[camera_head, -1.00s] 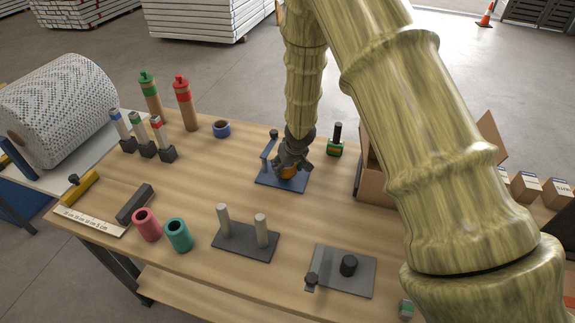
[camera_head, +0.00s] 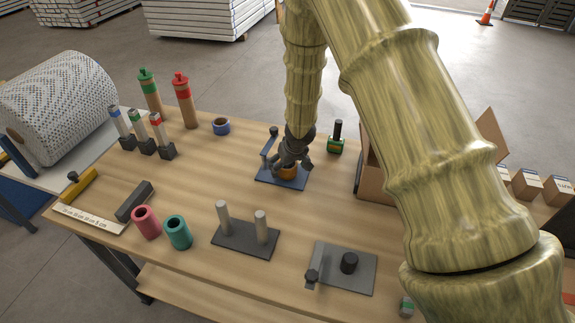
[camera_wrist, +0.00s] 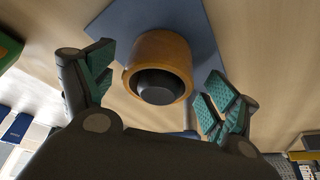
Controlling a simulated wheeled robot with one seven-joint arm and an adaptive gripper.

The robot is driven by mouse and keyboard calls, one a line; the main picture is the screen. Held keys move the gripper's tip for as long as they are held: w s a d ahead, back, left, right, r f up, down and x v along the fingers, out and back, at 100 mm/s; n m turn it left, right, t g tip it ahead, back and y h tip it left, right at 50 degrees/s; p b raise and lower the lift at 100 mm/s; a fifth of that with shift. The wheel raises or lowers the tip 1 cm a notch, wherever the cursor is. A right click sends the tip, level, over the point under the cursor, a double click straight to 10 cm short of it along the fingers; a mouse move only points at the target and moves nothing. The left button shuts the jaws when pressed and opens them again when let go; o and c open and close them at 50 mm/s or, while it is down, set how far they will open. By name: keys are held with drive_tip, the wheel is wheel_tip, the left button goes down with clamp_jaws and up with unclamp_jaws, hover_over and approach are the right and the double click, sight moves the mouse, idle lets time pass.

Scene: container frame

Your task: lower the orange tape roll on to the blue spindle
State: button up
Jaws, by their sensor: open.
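The orange tape roll (camera_wrist: 160,52) sits on the blue base plate (camera_wrist: 112,28). In the wrist view a dark round spindle top (camera_wrist: 157,86) shows inside the roll's hole, so the roll is around it. In the head view the roll (camera_head: 287,172) is partly hidden by my gripper (camera_head: 292,160), and the blue plate (camera_head: 268,180) shows below it. My gripper also shows in the wrist view (camera_wrist: 160,90). Its two teal-padded fingers are apart, one on each side of the roll, with gaps between pads and roll.
A blue post with a dark knob (camera_head: 271,142) stands at the plate's back left. A green bottle-like item (camera_head: 336,140) and a cardboard box (camera_head: 372,170) are to the right. A two-peg stand (camera_head: 245,238) and a grey plate (camera_head: 345,270) lie in front.

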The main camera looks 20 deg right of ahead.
drive_tip(key=v, duration=1.2)
idle(0.6)
